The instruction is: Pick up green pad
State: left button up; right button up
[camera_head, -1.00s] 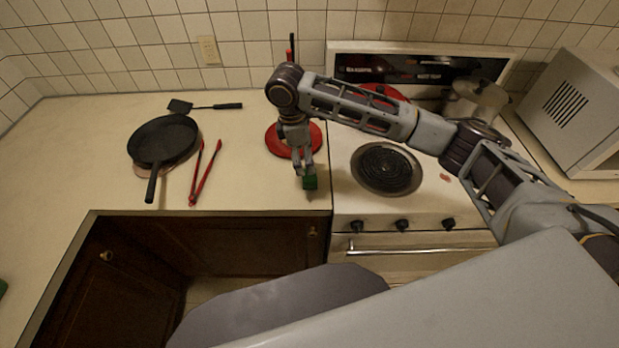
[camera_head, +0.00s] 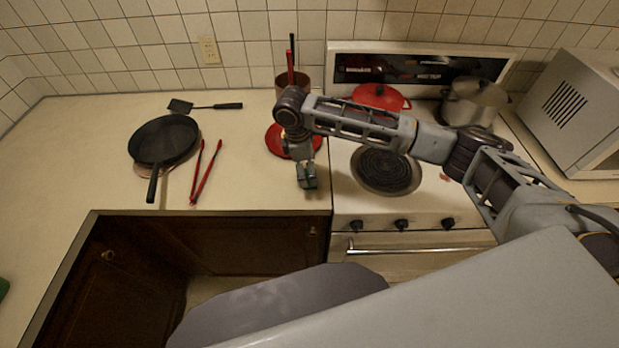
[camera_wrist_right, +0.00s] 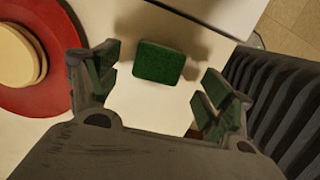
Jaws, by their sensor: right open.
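The green pad (camera_wrist_right: 159,62) is a small dark-green block with a rough top. In the right wrist view it lies on the pale counter, ahead of and between my right gripper's fingers (camera_wrist_right: 163,92). The fingers are spread, with gaps on both sides of the pad and nothing held. In the head view my right gripper (camera_head: 307,180) points down over the counter's front edge beside the stove. There the fingers largely hide the pad. My left gripper is not in view.
A red round plate (camera_head: 278,142) is close behind the gripper, with a utensil crock (camera_head: 300,90) at the back. Red tongs (camera_head: 206,172) and a black pan (camera_head: 160,140) lie left. The stove (camera_head: 345,190) adjoins on the right. Counter between tongs and gripper is clear.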

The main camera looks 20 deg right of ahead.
jog(key=shift+d+f+p, duration=0.2)
jog(key=shift+f, duration=0.85)
jog(key=shift+d+f+p, duration=0.15)
jog(key=shift+d+f, duration=0.05)
jog(key=shift+f, duration=0.85)
jog(key=c, duration=0.9)
